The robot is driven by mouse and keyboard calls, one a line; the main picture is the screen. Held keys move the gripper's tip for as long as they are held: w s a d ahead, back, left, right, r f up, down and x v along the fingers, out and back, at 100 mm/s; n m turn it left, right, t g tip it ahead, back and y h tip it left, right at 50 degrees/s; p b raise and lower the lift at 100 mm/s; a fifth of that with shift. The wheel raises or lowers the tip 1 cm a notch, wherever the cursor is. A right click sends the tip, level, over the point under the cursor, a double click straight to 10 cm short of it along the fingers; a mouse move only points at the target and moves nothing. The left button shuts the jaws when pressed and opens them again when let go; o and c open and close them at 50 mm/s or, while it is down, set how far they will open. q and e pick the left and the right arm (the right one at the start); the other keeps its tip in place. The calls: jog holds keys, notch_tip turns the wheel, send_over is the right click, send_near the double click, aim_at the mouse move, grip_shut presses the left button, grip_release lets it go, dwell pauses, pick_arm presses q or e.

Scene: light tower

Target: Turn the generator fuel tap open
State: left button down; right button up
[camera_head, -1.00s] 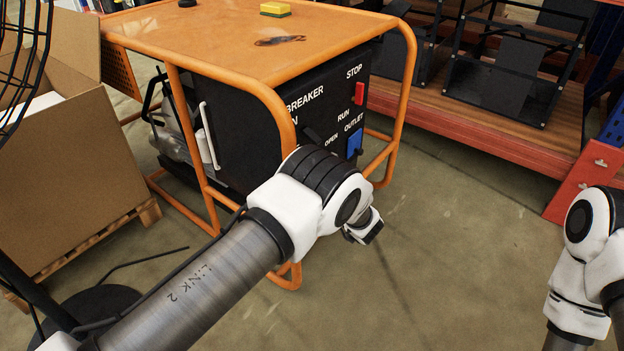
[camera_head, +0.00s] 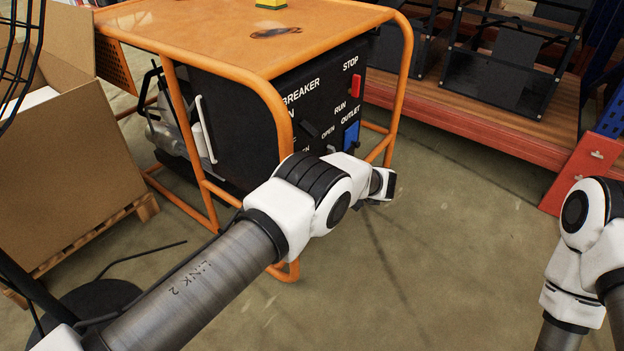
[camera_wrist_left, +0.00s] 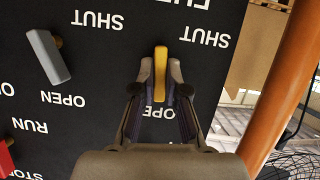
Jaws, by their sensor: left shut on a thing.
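The generator (camera_head: 235,125) is a black panelled box in an orange tube frame. In the left wrist view, its panel (camera_wrist_left: 105,95) appears upside down with SHUT and OPEN labels. The yellow tap handle (camera_wrist_left: 160,62) is between the fingers of my left gripper (camera_wrist_left: 160,88), which is shut on it. The handle stands roughly vertical in that picture, with OPEN printed just below and SHUT to its upper right. In the head view my left arm hides the tap and this gripper. My right gripper is out of view; only part of the right arm shows.
A grey lever (camera_wrist_left: 48,57) and a red switch (camera_wrist_left: 6,158) are on the same panel. The orange frame tube (camera_wrist_left: 283,80) runs close beside the gripper. A blue outlet (camera_head: 351,135) is on the panel. A cardboard box (camera_head: 70,165) stands left; open floor lies right.

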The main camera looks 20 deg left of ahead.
aim_at(302, 143)
pick_arm(q)
jog(key=shift+w+m+g+b, duration=0.15)
jog(key=shift+m+g+b, duration=0.25)
jog(key=shift+m+b, duration=0.1)
jog(key=c, duration=1.2)
grip_release()
jog(key=shift+r, duration=0.1)
notch_tip(302, 143, up, 10)
jog(key=shift+f, duration=0.1)
